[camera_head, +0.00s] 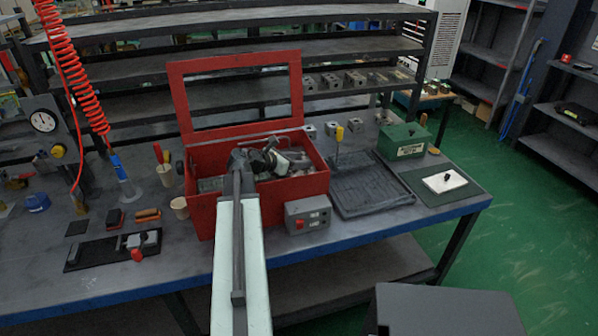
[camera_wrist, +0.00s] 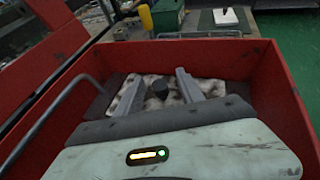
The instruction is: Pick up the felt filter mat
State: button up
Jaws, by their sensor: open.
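A pale, mottled flat piece with a dark knob, which looks like the felt filter mat (camera_wrist: 175,101), lies inside the red box (camera_wrist: 285,90). My gripper (camera_wrist: 158,76) is open over it in the wrist view, with one finger on each side of the knob. I cannot tell whether the fingers touch the piece. In the head view my gripper (camera_head: 264,160) reaches down into the red box (camera_head: 258,212), and my arm hides part of the contents. A similar white pad with a black knob (camera_head: 444,182) lies on a dark mat at the right.
The box's red lid frame (camera_head: 237,63) stands raised behind it, and its walls surround my gripper. A grey control box (camera_head: 308,214), black tray (camera_head: 370,187) and green box (camera_head: 403,141) stand to the right. A red coiled hose (camera_head: 75,65) hangs at the left.

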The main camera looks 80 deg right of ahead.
aim_at(299, 159)
grip_shut()
jog(key=shift+r, duration=0.1)
notch_tip(299, 159, up, 10)
jog(key=p, duration=1)
jog(key=shift+r, duration=0.15)
